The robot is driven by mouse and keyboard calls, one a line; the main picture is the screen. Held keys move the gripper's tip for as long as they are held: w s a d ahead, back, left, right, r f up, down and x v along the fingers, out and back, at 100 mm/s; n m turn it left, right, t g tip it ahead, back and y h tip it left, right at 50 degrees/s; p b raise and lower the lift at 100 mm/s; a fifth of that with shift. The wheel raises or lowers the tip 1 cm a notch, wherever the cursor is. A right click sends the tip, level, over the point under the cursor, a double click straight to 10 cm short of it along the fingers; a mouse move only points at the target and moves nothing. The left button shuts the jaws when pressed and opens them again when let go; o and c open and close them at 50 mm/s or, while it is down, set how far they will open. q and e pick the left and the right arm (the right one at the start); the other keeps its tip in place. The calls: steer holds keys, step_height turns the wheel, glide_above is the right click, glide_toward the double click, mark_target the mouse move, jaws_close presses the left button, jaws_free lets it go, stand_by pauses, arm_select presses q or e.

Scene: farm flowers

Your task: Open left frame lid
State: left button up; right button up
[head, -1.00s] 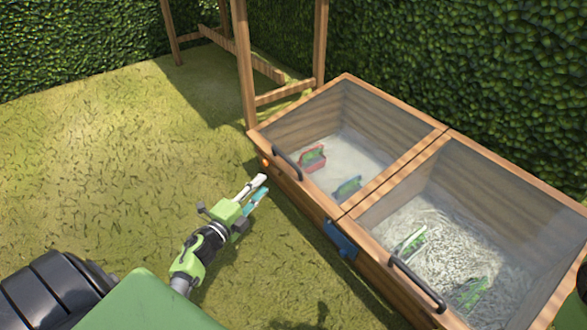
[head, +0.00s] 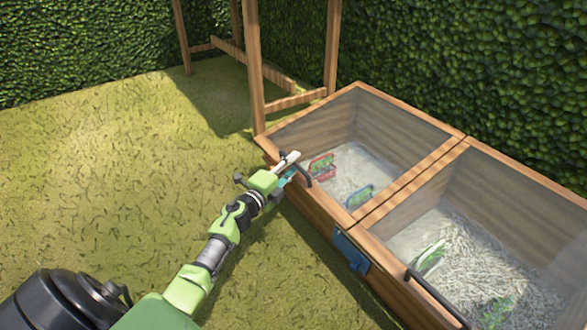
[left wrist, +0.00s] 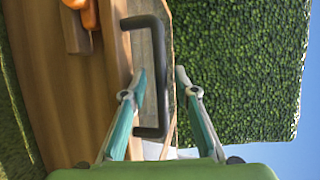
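The left frame lid (head: 312,111) is a wood-rimmed clear pane, lying shut over the left half of the wooden cold frame. Its dark bar handle (head: 309,179) is on the near edge and also shows in the left wrist view (left wrist: 163,88). My left gripper (head: 291,165) is at this handle, partly covering it in the head view. In the left wrist view my left gripper (left wrist: 161,75) is open, with one finger on each side of the handle bar. Gaps show between bar and fingertips; whether either touches is unclear. My right gripper is not in view.
The right lid (head: 525,179) lies shut beside it, with its own dark handle (head: 435,299). A blue latch-like part (head: 351,251) is on the front wall. A wooden post (head: 254,70) stands behind the left corner, and a hedge (head: 470,60) lines the back. Grass at left is free.

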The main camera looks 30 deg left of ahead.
arm_select(q)
steer(key=shift+w, duration=0.45)
steer(key=shift+c, duration=0.4)
jaws_close()
